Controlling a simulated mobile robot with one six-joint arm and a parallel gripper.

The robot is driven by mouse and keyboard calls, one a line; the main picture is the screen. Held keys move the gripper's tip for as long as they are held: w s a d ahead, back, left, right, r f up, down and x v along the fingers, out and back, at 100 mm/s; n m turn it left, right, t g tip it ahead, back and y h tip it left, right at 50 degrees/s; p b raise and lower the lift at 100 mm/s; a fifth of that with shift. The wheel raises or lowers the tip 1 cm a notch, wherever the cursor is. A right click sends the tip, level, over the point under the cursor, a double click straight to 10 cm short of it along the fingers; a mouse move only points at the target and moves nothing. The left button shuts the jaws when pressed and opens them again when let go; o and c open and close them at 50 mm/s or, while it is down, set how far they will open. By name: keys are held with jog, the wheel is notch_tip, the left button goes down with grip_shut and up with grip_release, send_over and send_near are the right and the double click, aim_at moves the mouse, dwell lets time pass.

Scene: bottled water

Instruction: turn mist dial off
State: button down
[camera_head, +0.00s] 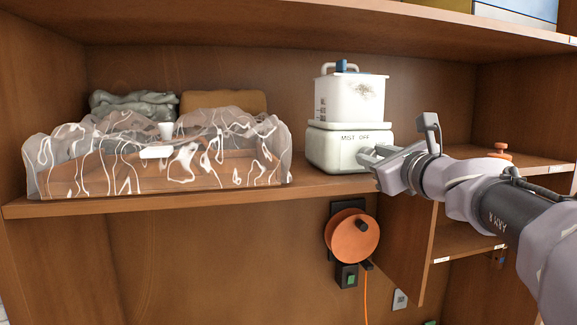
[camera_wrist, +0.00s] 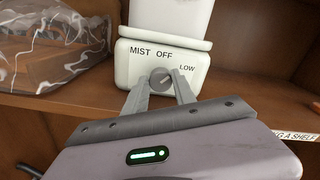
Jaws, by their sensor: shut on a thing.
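The mist dial (camera_wrist: 160,76) is a small round grey knob on the front of a white humidifier base (camera_head: 328,158). In the wrist view the base (camera_wrist: 128,70) bears the words MIST and OFF above the dial and LOW to its upper right. A light mark crosses the dial, but which label it points to is too small to tell. My gripper (camera_head: 369,158) reaches the base's front from the right. In the wrist view my gripper (camera_wrist: 160,88) is shut on the dial, one finger on each side. In the head view the fingers hide the dial.
A white tank (camera_head: 345,98) with a blue-topped handle sits on the base. A clear plastic-covered bin (camera_head: 90,165) stands to the left on the same shelf (camera_head: 230,195). An orange cord reel (camera_head: 350,237) hangs below. Another shelf (camera_head: 400,20) is overhead.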

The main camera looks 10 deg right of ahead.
jog(key=n+b, duration=0.4)
jog(key=shift+f, duration=0.3)
jog(key=shift+a+r+n+b, duration=0.1)
jog(key=shift+n+b, duration=1.35)
jog(key=shift+n, duration=0.45)
jog(key=shift+r+n, duration=0.1)
jog(key=shift+n, duration=0.2)
jog(key=c, duration=1)
grip_release()
jog(key=shift+w, duration=0.15)
